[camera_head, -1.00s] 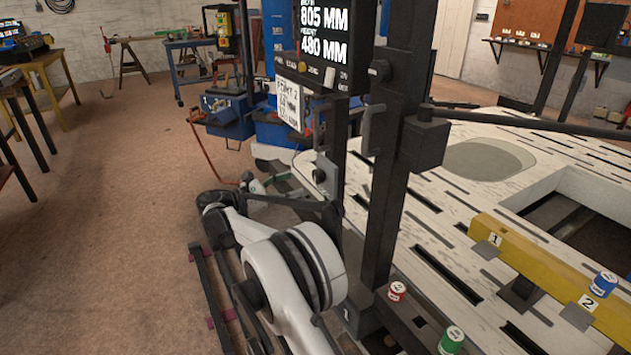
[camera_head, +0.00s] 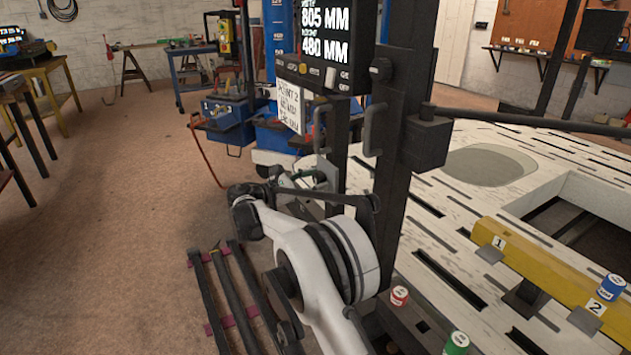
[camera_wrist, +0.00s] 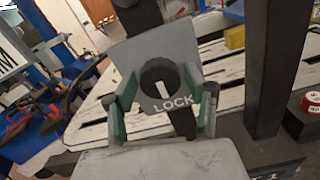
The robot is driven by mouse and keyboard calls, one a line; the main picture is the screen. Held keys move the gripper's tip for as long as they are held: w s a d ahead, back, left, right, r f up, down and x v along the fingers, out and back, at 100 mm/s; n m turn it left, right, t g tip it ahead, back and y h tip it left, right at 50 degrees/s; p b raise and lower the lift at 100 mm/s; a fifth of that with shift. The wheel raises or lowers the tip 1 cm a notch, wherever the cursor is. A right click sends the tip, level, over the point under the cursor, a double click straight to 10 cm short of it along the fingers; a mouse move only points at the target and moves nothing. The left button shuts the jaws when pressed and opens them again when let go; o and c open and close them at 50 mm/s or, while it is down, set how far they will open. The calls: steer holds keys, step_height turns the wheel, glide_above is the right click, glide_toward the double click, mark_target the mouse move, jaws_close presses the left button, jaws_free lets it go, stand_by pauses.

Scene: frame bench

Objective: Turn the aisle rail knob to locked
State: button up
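The knob (camera_wrist: 158,76) is black and round, with a short white pointer mark, on a grey plate (camera_wrist: 128,58) in the wrist view. I see no finger clearly touching the knob. In the head view my gripper is partly hidden by the arm and post, and the knob's face cannot be made out.
A dark upright post (camera_head: 405,130) with a display (camera_head: 325,40) stands beside my arm. The white slotted bench (camera_head: 470,215) lies to the right, with a yellow bar (camera_head: 545,262) and red, green and blue cans.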

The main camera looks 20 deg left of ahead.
steer(key=c, duration=0.8)
steer(key=shift+m, duration=0.3)
steer(key=m+p, duration=0.1)
steer(key=m, duration=0.2)
steer(key=shift+m, duration=0.3)
steer(key=m+p, duration=0.1)
steer(key=m, duration=1.2)
steer(key=shift+m+p, duration=0.3)
steer(key=shift+p, duration=0.1)
